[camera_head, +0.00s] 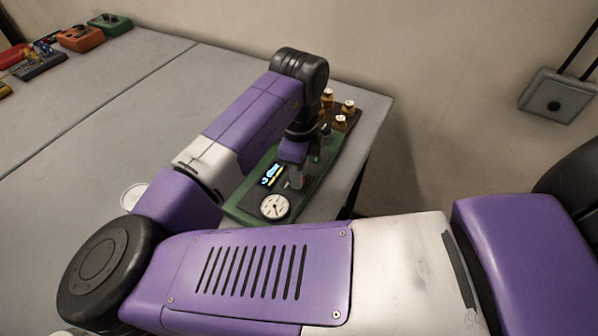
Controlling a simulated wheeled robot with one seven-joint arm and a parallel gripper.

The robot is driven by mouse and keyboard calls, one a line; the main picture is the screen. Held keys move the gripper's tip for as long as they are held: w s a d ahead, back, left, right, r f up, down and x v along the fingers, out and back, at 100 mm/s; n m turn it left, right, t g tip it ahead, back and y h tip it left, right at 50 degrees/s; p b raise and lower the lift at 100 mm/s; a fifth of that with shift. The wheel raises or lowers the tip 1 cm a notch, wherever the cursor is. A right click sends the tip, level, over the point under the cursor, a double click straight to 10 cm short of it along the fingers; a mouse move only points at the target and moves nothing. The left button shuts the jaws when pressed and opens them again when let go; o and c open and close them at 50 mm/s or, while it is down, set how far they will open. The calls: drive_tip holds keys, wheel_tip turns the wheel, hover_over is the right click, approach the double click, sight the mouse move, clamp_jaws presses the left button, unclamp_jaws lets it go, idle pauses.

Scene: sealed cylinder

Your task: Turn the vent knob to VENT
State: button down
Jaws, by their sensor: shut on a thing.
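A green device (239,203) with a dark top panel lies near the right edge of the table. A round white gauge (274,206) and a small lit display (269,174) are on its top. The knob's setting and any VENT label cannot be read from here.
A brown block with several brass-coloured fittings (341,121) stands behind the device. A round white item (133,196) lies left of my arm. Orange (81,38) and green (110,24) boxes sit far left. A grey wall box (558,96) is at right. The middle of the table (110,110) is clear.

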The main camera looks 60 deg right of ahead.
idle(0.4)
drive_tip(key=c, duration=1.2)
unclamp_jaws()
drive_tip(key=shift+o, duration=0.2)
drive_tip(key=shift+r, duration=3.95)
